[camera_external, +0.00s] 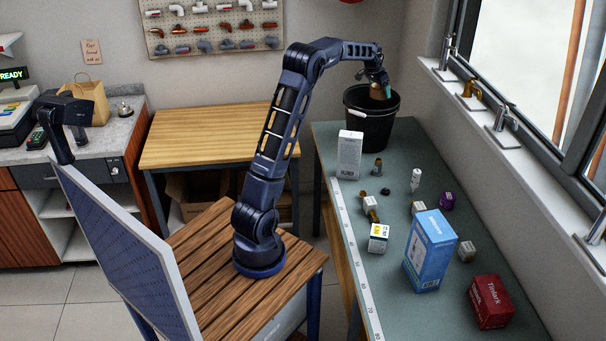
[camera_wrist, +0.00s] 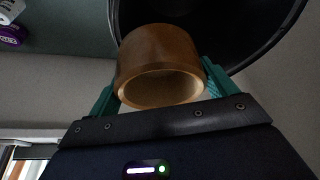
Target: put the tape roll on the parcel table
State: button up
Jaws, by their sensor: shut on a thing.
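The brown tape roll (camera_wrist: 158,52) is in the wrist view, its hollow end facing the camera. The green fingers of my gripper (camera_wrist: 160,78) are shut on it, one on each side. In the external view my gripper (camera_external: 382,86) holds the tape roll (camera_external: 377,93) at the mouth of a black bucket (camera_external: 372,128). I cannot tell whether the roll touches the bucket. A bare light wooden table (camera_external: 208,136) stands at the back, left of my arm; no label shows that it is the parcel table.
The green workbench (camera_external: 400,200) at right holds a white box (camera_external: 349,154), a blue box (camera_external: 430,251), a red box (camera_external: 490,302) and several small fittings. A counter (camera_external: 110,137) with a paper bag stands at left. A window sill with taps borders the workbench.

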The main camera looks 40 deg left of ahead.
jog(key=s+a+n+y, duration=0.1)
jog(key=a+n, duration=0.1)
jog(key=a, duration=1)
jog(key=s+a+n+y, duration=0.1)
jog(key=s+a+n, duration=0.1)
jog(key=a, duration=0.9)
jog(key=n+g+y, duration=0.1)
jog(key=n+y, duration=0.2)
jog(key=n, duration=0.8)
send_over(212, 144)
jog(key=d, duration=0.2)
jog(key=f, duration=2.4)
jog(key=s+f, duration=0.1)
jog(key=f, duration=1.1)
jog(key=shift+a+f, duration=0.3)
jog(key=shift+f, duration=0.1)
